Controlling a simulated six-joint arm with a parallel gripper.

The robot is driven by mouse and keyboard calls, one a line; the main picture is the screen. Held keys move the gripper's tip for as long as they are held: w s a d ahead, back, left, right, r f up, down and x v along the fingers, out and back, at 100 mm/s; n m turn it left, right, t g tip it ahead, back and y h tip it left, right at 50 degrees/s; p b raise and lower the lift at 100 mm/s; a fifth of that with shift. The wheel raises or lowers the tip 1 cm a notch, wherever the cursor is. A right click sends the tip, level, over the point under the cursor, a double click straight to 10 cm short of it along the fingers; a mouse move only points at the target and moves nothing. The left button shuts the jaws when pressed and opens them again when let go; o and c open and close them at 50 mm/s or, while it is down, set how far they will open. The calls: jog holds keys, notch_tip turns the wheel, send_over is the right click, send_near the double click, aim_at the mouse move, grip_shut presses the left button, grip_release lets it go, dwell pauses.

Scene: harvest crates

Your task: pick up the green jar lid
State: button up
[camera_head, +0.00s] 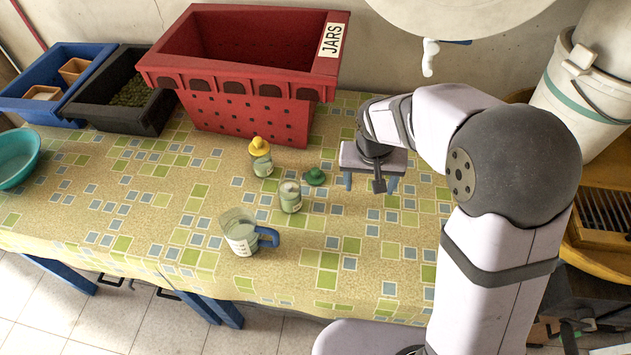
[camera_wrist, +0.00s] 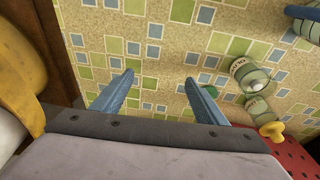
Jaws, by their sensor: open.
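The green jar lid (camera_head: 315,178) lies on the patterned tablecloth, beside a lidless glass jar (camera_head: 290,198). In the wrist view the lid (camera_wrist: 211,91) shows just right of the right finger, which may hide part of it. My gripper (camera_head: 370,184) is open and empty, to the right of the lid in the head view and above the table. Its two blue fingers also show in the wrist view (camera_wrist: 159,78), with only tablecloth between them.
A jar with a yellow lid (camera_head: 262,166) stands behind the lidless jar. A blue-handled jug (camera_head: 240,237) stands nearer the front. A red crate (camera_head: 245,76) labelled JARS stands at the back, with black (camera_head: 152,117) and blue (camera_head: 40,108) crates left. The front tablecloth is clear.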

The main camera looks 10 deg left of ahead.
jog(key=t+b, duration=0.2)
send_over(315, 170)
jog(key=s, duration=0.3)
notch_tip(315, 170, down, 5)
jog(key=shift+y, duration=0.4)
jog(key=shift+p+x, duration=1.3)
jog(key=shift+x, duration=2.5)
jog(key=shift+w, duration=0.15)
jog(key=c, duration=1.1)
